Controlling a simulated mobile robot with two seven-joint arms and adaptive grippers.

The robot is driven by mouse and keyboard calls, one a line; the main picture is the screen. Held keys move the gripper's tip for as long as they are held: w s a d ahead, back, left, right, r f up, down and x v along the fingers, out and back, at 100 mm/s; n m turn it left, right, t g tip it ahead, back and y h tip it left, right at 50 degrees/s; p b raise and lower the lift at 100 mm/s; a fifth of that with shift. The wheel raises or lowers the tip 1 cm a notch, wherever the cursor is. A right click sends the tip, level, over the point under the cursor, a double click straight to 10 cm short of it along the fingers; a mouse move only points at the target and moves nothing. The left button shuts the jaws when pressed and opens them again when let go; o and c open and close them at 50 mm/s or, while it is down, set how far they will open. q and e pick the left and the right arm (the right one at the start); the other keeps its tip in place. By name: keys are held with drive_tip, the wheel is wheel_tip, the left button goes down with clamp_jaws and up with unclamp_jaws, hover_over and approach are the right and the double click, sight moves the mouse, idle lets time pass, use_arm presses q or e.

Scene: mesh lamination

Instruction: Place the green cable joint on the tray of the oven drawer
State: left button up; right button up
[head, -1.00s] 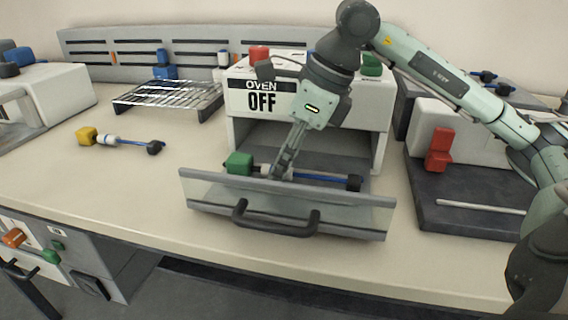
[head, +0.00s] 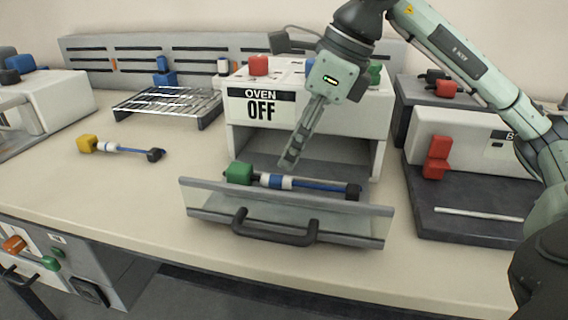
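The green cable joint has a green block (head: 239,173) at its left end, a white-and-blue sleeve, a blue cable (head: 318,185) and a black right end. It lies across the open oven drawer (head: 290,212), behind the front panel; the panel hides its underside and the tray below it. The oven (head: 262,105) reads OFF. My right gripper (head: 290,160) points down just above and behind the cable joint, apart from it and empty. Its fingers are seen edge-on, so their opening does not show. My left gripper is out of view.
A yellow cable joint (head: 120,148) lies on the table at left. A wire rack (head: 168,103) stands behind it. At right is a dark-based machine (head: 460,190) with red blocks and a white rod. The table front-left is clear.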

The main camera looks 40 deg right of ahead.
sight(309, 184)
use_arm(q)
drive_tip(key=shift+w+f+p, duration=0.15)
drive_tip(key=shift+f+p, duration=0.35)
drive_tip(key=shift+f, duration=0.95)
use_arm(e)
drive_tip(key=v, duration=0.6)
drive_tip(key=shift+r, duration=0.25)
drive_tip(key=shift+s+d, duration=0.1)
drive_tip(key=shift+c, duration=0.5)
